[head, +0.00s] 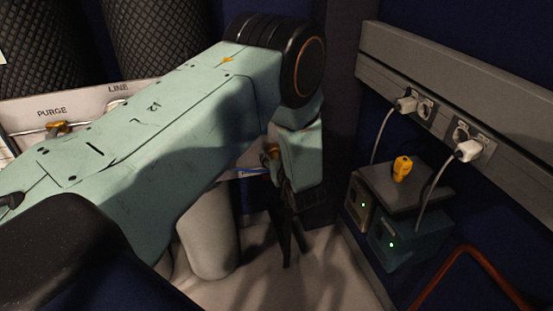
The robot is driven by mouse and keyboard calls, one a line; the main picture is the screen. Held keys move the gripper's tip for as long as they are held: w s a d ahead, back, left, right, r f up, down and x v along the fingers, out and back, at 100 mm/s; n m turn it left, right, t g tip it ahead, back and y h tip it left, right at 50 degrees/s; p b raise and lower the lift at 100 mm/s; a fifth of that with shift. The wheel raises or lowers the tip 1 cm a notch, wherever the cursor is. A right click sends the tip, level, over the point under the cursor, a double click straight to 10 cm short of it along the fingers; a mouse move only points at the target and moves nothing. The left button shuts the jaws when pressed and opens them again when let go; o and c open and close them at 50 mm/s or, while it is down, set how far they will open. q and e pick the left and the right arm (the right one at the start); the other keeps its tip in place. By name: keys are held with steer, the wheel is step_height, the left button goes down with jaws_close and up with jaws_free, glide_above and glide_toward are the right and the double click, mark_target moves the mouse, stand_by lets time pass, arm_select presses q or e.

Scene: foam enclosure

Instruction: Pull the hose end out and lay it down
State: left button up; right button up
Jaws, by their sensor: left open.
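My left gripper (293,243) hangs from the teal arm, its dark fingers pointing down above the pale floor. It is open, and I see nothing between its fingers. A short piece of blue hose (252,172) shows behind the wrist, beside a brass fitting (272,151). My arm covers most of that area, so I cannot tell where the hose end sits. My right gripper is not in view.
A panel marked PURGE LINE (88,103) with a brass valve (60,127) is at left. A pale cylinder (208,237) stands left of the gripper. At right are plugged sockets (425,108), powered boxes (392,244), a yellow part (402,168) and an orange tube (470,252).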

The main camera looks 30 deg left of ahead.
arm_select(q)
steer(key=shift+c, duration=0.3)
jaws_close()
steer(key=o, duration=0.6)
jaws_free()
stand_by(0.3)
steer(key=v, duration=0.7)
steer(key=shift+s+d+r, duration=0.1)
steer(key=shift+s+d, duration=0.05)
steer(key=shift+s, duration=0.05)
